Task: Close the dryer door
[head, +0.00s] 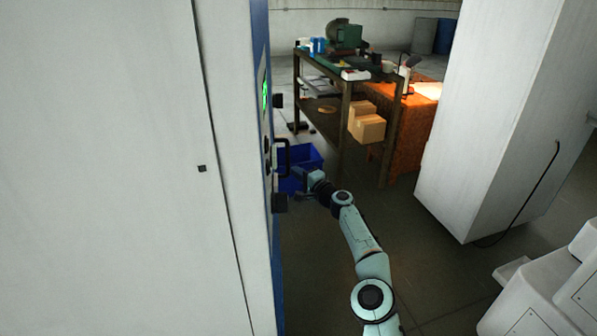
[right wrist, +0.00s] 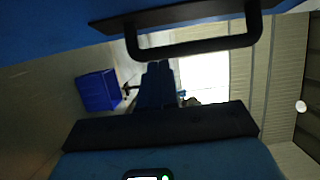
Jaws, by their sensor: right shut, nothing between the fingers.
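A tall pale machine (head: 225,130) with a blue front stands at the left. I take its blue front (head: 262,50), seen nearly edge-on, for the dryer door; I cannot tell how far it is open. A black handle (head: 284,155) sticks out from it. In the right wrist view the black handle (right wrist: 200,45) crosses the top, below a blue panel (right wrist: 50,25). My right gripper (head: 303,186) is just right of and below the handle, apart from it. Its closed fingers (right wrist: 158,85) point toward the handle and hold nothing. My left gripper is not in view.
A blue bin (head: 306,160) stands on the floor behind my right gripper; it also shows in the right wrist view (right wrist: 98,91). A cluttered workbench (head: 345,85) and cardboard boxes (head: 368,128) are beyond. A white cabinet (head: 490,110) stands right. Floor between is clear.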

